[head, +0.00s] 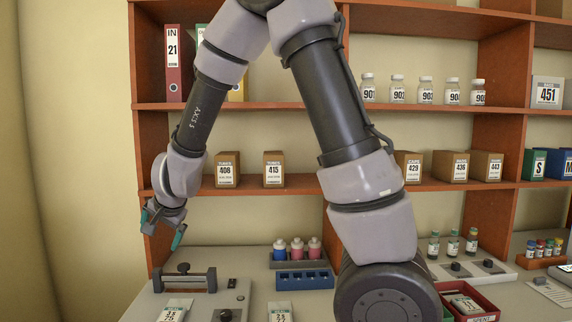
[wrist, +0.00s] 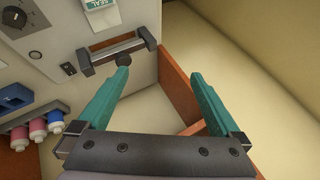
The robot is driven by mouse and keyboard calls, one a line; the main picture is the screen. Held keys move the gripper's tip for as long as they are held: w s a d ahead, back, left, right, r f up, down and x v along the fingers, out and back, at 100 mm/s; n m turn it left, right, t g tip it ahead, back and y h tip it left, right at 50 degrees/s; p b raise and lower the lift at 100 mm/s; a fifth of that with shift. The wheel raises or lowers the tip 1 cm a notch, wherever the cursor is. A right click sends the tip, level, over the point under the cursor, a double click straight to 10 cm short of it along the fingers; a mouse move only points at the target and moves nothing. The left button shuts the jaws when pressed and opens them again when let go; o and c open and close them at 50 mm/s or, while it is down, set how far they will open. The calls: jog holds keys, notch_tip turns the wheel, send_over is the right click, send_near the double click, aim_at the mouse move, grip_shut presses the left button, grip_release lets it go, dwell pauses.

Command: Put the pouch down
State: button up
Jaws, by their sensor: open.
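A pale pouch with a printed label (head: 175,309) lies on the grey bench device in front of its dark bar (head: 184,279), cut off by the lower edge of the head view. In the wrist view a labelled pouch (wrist: 103,14) shows at the top edge, beyond the bar (wrist: 117,50). A similar pouch (head: 280,311) lies on the bench further right. My gripper (head: 162,231) is open and empty, above and behind the bar at the shelf's left end. In the wrist view nothing is between its teal fingers (wrist: 160,80).
A blue rack (head: 303,279) stands on the bench, with blue- and pink-bodied bottles (head: 297,249) behind it. A red bin (head: 480,315) at lower right holds labelled packets. The shelf unit (head: 290,107) with boxes and jars stands behind. A shelf side panel (wrist: 180,90) is close to my gripper.

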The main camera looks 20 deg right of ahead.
jog(key=s+d+r+n+y, duration=0.1)
jog(key=s+d+r, duration=0.2)
jog(key=d+r, duration=0.4)
jog(key=s+d+r+n+y, duration=0.1)
jog(key=s+d+r, duration=0.2)
jog(key=d+r, duration=0.4)
jog(key=s+d+r+h, duration=0.3)
jog(key=s+d+r, duration=0.2)
jog(key=s+d, duration=0.7)
jog(key=shift+s+r, duration=0.2)
jog(key=shift+s, duration=0.75)
jog(key=shift+c, duration=0.3)
